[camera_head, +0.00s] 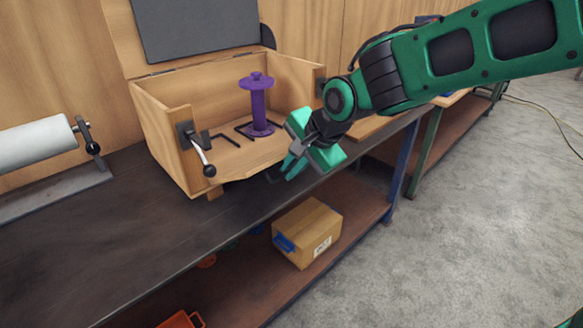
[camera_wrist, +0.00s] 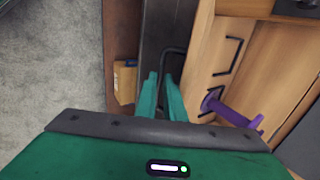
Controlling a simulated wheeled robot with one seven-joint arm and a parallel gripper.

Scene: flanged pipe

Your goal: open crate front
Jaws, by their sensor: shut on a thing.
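The wooden crate (camera_head: 162,130) stands on the dark bench with its lid (camera_head: 195,25) raised. Its front (camera_head: 232,163) is swung down, with the interior open toward me; its exact angle is hard to tell. A purple flanged pipe (camera_head: 258,108) stands upright inside; it also shows in the wrist view (camera_wrist: 232,112). My gripper (camera_head: 286,170) is low at the crate's right front edge, its green fingers shut on a dark bent handle (camera_wrist: 172,52). In the wrist view the fingers (camera_wrist: 162,82) are at the handle's near end. The handle's attachment is partly hidden.
A lever clamp (camera_head: 199,150) is on the crate's left front edge. Black brackets (camera_head: 226,138) lie inside. A white roll (camera_head: 35,137) is left on the bench (camera_head: 90,235). A cardboard box (camera_head: 308,232) sits on the lower shelf.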

